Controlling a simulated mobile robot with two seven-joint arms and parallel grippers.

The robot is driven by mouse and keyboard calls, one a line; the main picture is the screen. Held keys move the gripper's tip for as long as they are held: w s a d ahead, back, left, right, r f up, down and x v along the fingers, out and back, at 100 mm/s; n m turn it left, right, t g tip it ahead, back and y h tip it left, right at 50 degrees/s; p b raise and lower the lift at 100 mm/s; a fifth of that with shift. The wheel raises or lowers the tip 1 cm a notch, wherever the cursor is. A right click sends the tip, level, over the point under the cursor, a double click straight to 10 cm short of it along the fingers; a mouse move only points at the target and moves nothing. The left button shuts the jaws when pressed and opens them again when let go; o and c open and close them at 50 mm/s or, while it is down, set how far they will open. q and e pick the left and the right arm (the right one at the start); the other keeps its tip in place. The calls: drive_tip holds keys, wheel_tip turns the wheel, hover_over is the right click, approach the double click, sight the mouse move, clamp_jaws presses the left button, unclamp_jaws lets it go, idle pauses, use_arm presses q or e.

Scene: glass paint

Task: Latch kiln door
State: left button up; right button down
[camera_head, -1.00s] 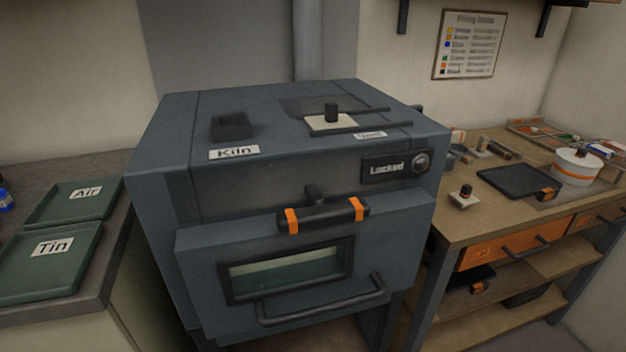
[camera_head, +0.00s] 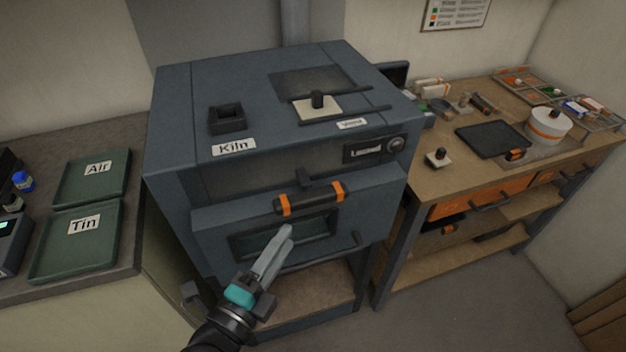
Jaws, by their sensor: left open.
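The blue-grey kiln (camera_head: 172,150) stands in the middle. The latch (camera_head: 311,198), a black bar with two orange bands, lies across the door's top edge below a small black tab. My left gripper (camera_head: 279,246) is open and empty, in front of the door window and below the latch. My right gripper is not in view.
A dark display (camera_head: 366,150) with blurred text and a knob sits upper right on the kiln. Green Air (camera_head: 118,182) and Tin (camera_head: 58,253) trays lie on the left counter. A wooden bench (camera_head: 425,186) with tools stands right.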

sight(319, 189)
use_arm(q)
drive_tip(key=p+x, duration=0.1)
drive_tip(key=x, duration=1.3)
drive_tip(key=shift+w+d, duration=0.15)
drive_tip(key=shift+w, duration=0.2)
drive_tip(key=shift+c, duration=0.4)
clamp_jaws()
idle(0.5)
